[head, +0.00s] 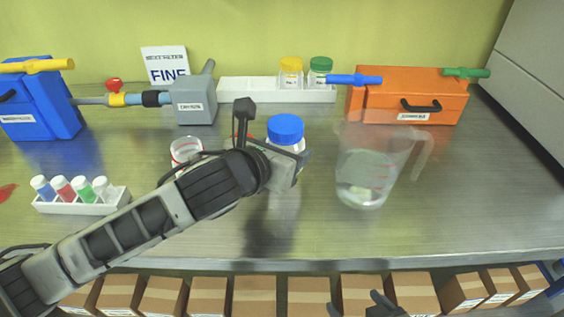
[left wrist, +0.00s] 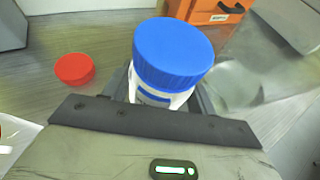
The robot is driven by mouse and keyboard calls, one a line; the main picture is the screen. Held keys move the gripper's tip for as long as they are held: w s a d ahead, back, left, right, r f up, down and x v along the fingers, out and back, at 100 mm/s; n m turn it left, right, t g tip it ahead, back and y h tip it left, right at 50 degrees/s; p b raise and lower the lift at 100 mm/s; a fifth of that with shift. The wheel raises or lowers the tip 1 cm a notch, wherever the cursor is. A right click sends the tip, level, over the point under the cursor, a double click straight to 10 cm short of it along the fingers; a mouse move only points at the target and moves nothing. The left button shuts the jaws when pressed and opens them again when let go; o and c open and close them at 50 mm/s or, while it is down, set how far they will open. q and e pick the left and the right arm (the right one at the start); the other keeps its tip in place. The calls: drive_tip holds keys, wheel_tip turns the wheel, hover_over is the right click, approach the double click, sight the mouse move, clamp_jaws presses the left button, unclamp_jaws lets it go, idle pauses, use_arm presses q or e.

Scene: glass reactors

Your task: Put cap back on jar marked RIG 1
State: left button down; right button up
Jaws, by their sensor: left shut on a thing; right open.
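A white jar (left wrist: 158,97) wears a blue cap (left wrist: 172,52), which also shows in the head view (head: 285,128). My left gripper (head: 285,160) is shut on this jar below its cap; the arm partly hides it. Any mark on the jar is unreadable. A loose red cap (left wrist: 74,69) lies on the bench beside it. A jar with a yellow cap (head: 291,66) and one with a green cap (head: 320,66) stand at the back; their labels are too small to read. My right gripper (head: 380,303) is open at the bottom edge, partly cut off.
A clear jug (head: 365,165) stands right of the left gripper. A small clear container with red marks (head: 186,150) is left of it. A rack of small vials (head: 85,205) is at left. Blue, grey (head: 193,102) and orange (head: 410,98) units line the back. Bench is clear at right.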

use_arm(q)
drive_tip(key=f, duration=0.3)
drive_tip(key=shift+w+a+f, duration=0.2)
drive_tip(key=shift+w+f, duration=0.05)
drive_tip(key=shift+w, duration=0.1)
drive_tip(key=shift+f, duration=0.2)
use_arm(e)
drive_tip(key=shift+s+f, duration=0.3)
drive_tip(key=shift+f, duration=0.15)
drive_tip(key=shift+s, duration=0.1)
use_arm(q)
drive_tip(key=shift+f, duration=0.2)
drive_tip(key=shift+c, duration=2.3)
unclamp_jaws()
